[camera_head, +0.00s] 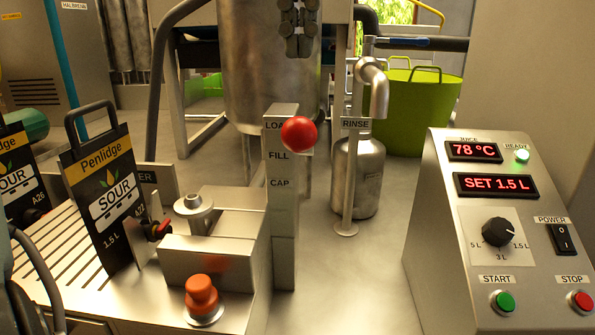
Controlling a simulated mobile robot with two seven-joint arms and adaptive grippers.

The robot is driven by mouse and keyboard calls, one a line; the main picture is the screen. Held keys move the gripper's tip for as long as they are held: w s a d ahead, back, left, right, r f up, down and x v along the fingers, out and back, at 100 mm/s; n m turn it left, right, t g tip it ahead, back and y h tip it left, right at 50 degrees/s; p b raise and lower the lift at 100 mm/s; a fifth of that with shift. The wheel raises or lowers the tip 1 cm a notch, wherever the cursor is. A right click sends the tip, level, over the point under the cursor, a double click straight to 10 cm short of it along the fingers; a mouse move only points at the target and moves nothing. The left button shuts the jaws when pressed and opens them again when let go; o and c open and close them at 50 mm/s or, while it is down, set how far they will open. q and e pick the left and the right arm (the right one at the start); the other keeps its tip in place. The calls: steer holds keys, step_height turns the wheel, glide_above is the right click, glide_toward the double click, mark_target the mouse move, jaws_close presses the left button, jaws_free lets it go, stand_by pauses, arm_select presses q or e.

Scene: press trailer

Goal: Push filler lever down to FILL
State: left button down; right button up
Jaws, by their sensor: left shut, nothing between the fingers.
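The filler lever's red ball knob (299,133) is at the upright metal post (281,220) marked LOAD, FILL and CAP from top to bottom. The knob is level with the lower edge of LOAD, above FILL, and hides the end of the word LOAD. The lever's arm is hidden behind the knob. My left gripper (299,46) is at the top middle, fingers downward and shut with nothing between them. It shows straight above the knob in the picture, with a gap between them. My right gripper is not in view.
A Penlidge SOUR pouch (103,200) stands on the slatted tray at left. The filler block (215,255) has an orange-red button (202,295) in front. A RINSE spout (372,85) and steel bottle (358,177) stand right of the post. A control panel (500,235) fills the right.

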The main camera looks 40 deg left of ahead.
mark_target(298, 125)
arm_select(q)
steer(key=shift+f, duration=2.95)
steer(key=shift+s+d+f, duration=0.1)
steer(key=shift+s+f, duration=0.1)
steer(key=shift+f, duration=0.4)
steer(key=shift+s+d+f, duration=0.1)
steer(key=shift+s+f, duration=0.05)
steer(key=shift+f, duration=0.4)
steer(key=shift+s+d+f, duration=0.1)
steer(key=shift+s+f, duration=0.05)
steer(key=shift+f, duration=0.35)
steer(key=shift+s+f, duration=0.1)
steer(key=shift+f, duration=0.5)
steer(key=shift+s+d+f, duration=0.1)
steer(key=shift+f, duration=1.5)
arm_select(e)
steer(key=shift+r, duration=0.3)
